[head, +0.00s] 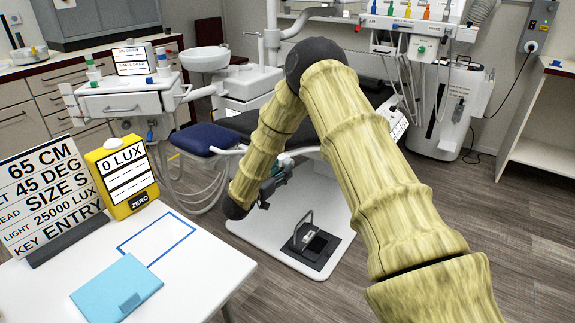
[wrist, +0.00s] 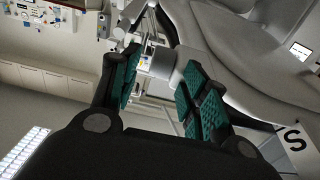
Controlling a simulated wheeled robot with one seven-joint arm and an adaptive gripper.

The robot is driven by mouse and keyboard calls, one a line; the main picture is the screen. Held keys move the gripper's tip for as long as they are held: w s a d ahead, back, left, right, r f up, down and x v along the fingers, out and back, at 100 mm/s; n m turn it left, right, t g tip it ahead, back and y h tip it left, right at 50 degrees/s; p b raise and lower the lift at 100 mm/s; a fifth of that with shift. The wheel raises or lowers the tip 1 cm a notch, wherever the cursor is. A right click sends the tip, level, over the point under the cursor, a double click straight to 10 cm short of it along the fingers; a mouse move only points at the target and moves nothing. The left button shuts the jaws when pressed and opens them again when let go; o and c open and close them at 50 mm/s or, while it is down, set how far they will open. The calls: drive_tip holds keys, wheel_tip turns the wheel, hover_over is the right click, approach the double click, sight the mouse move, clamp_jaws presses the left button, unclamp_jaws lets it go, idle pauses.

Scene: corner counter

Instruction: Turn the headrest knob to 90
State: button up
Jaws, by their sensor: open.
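My gripper (wrist: 160,66) is open, with teal pads on both fingers. The dark blue headrest (head: 205,138) is at the end of the dental chair in the head view. There my gripper (head: 274,183) is low beside the chair, right of and below the headrest, partly hidden by my arm. I cannot make out the knob in the head view.
A white table (head: 190,285) at front left holds a sign (head: 45,190) reading 65 CM, 45 DEG, SIZE S, 25000 LUX, ENTRY, a yellow meter (head: 122,178) and a blue folder (head: 117,288). A foot pedal (head: 308,243) is on the chair's white base. A tray unit (head: 120,103) stands left.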

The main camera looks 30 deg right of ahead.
sight(285, 166)
drive_tip(key=shift+x, duration=2.8)
